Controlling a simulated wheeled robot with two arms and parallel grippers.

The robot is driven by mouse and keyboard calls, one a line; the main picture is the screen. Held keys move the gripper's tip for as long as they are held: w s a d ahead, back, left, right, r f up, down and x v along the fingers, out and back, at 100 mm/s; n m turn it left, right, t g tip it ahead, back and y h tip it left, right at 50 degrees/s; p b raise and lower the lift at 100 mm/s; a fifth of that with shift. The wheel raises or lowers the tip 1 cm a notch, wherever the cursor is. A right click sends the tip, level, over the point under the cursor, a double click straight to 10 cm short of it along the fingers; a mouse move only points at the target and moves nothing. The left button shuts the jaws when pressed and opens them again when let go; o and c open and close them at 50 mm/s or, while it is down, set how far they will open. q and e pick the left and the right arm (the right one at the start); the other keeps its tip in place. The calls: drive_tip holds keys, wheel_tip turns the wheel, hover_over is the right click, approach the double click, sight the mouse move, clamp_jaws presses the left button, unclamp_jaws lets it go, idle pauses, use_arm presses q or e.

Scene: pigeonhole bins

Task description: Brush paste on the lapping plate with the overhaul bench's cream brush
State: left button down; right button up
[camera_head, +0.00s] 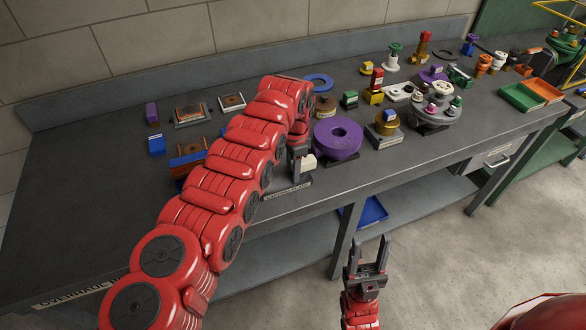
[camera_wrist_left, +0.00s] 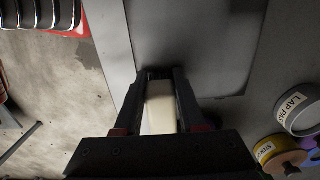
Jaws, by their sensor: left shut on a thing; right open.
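My left gripper (camera_head: 300,165) is shut on the cream brush (camera_head: 309,162), near the front edge of the bench. In the left wrist view the brush (camera_wrist_left: 160,108) sits between the two fingers; its far end is hidden or unclear. A flat grey plate (camera_wrist_left: 200,45) lies beyond the fingers, probably the lapping plate; I cannot tell whether the brush touches it. A round pot (camera_wrist_left: 297,108) with a label starting "LAP PAS" stands at the right of that view. My right gripper (camera_head: 368,256) is open and empty, in front of the bench.
A large purple ring-shaped part (camera_head: 338,137) stands just right of my left gripper. Behind are a blue ring (camera_head: 318,82) and several small valve parts. A yellow labelled piece (camera_wrist_left: 265,150) shows below the pot.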

use_arm(q)
drive_tip(key=shift+f, duration=0.2)
drive_tip(key=shift+c, duration=2.1)
unclamp_jaws()
drive_tip(key=c, duration=0.3)
drive_tip(key=shift+r, duration=0.15)
drive_tip(key=shift+r, duration=0.45)
clamp_jaws()
